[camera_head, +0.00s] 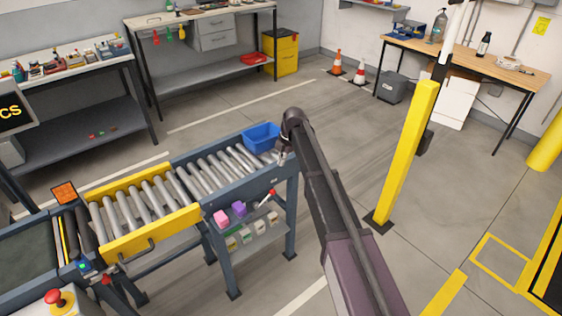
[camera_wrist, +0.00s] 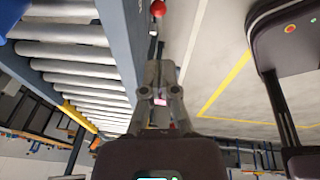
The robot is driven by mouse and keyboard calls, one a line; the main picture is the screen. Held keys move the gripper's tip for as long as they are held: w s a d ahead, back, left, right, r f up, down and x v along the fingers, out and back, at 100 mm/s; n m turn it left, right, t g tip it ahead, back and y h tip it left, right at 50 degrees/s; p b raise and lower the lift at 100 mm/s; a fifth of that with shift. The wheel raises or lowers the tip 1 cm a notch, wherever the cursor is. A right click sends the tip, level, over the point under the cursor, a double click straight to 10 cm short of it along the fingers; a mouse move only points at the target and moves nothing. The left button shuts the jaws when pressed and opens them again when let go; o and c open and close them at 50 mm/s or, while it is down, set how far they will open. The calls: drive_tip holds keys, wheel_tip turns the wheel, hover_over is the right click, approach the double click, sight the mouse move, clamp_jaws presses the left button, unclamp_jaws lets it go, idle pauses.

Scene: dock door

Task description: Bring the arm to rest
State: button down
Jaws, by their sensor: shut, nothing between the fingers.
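My arm (camera_head: 325,190) reaches from the lower right up to the far end of the roller conveyor. My gripper (camera_head: 282,158) hangs from the arm's end beside the conveyor's right end, close to the blue bin, and is partly hidden by the wrist. In the wrist view my gripper (camera_wrist: 160,68) is shut with its fingertips together and nothing between them. It is alongside the conveyor's side rail (camera_wrist: 121,40); I cannot tell whether it touches the rail.
A blue bin (camera_head: 261,136) sits on the conveyor rollers (camera_head: 208,174). A red-knobbed lever (camera_head: 271,192) is on the conveyor's side; a red knob (camera_wrist: 158,8) shows in the wrist view. A yellow post (camera_head: 405,160) stands right of my arm. Open floor lies behind.

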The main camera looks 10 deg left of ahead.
drive_tip(key=shift+d, duration=0.1)
idle(0.4)
drive_tip(key=s+d+r+m+h+p, duration=0.1)
drive_tip(key=s+d+r+m+p, duration=0.1)
drive_tip(key=s+d+m, duration=1.1)
drive_tip(key=s+d+r+m+t+h+p, duration=0.1)
drive_tip(key=s+d+r+m+p, duration=0.1)
drive_tip(key=s+d+m, duration=1.1)
drive_tip(key=shift+s+d+r+m+p, duration=0.3)
drive_tip(key=shift+d+m, duration=1.3)
drive_tip(key=shift+d, duration=2.35)
drive_tip(key=shift+w+f, duration=0.1)
drive_tip(key=shift+f, duration=0.05)
drive_tip(key=shift+a, duration=0.1)
